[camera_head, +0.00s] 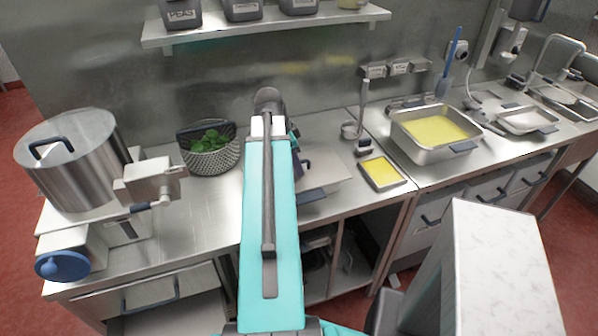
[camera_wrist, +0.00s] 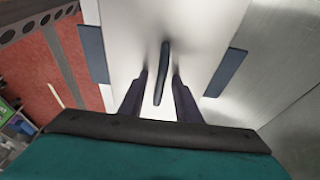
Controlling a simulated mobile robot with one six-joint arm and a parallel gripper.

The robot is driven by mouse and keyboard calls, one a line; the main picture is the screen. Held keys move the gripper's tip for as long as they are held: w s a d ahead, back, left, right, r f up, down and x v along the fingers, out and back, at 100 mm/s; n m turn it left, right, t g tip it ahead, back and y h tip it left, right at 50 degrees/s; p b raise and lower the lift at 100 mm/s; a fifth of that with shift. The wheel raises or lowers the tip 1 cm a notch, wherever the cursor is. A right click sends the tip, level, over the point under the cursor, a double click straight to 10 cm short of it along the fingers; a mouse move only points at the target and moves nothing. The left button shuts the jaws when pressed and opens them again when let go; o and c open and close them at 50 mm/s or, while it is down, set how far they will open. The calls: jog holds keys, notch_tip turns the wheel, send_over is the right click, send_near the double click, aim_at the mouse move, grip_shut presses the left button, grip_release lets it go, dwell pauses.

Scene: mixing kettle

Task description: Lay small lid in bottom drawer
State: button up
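A flat steel lid (camera_wrist: 130,30) fills the middle of the wrist view, with a dark upright handle (camera_wrist: 162,72) at its centre. Dark blue tabs stick out on both sides of it. In the head view a flat steel piece, seemingly this lid (camera_head: 328,172), lies on the counter behind my arm, partly hidden. My gripper (camera_wrist: 160,84) is open, with one dark finger on each side of the handle and small gaps between. Drawer fronts show under the counter at left (camera_head: 205,284) and at right (camera_head: 418,238); I cannot tell which is the bottom drawer.
A large pot (camera_head: 75,160) stands on a mixing unit at left, beside a basket of greens (camera_head: 212,160). A small yellow-filled tray (camera_head: 400,182) and a larger pan (camera_head: 410,152) stand at right. A shelf (camera_head: 270,24) runs above. Open shelving lies below the counter.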

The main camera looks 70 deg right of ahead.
grip_shut()
jog(key=shift+r, duration=0.3)
jog(key=shift+r+p, duration=0.1)
jog(key=shift+p, duration=0.2)
jog(key=shift+r+p, duration=1.4)
jog(key=shift+r, duration=0.75)
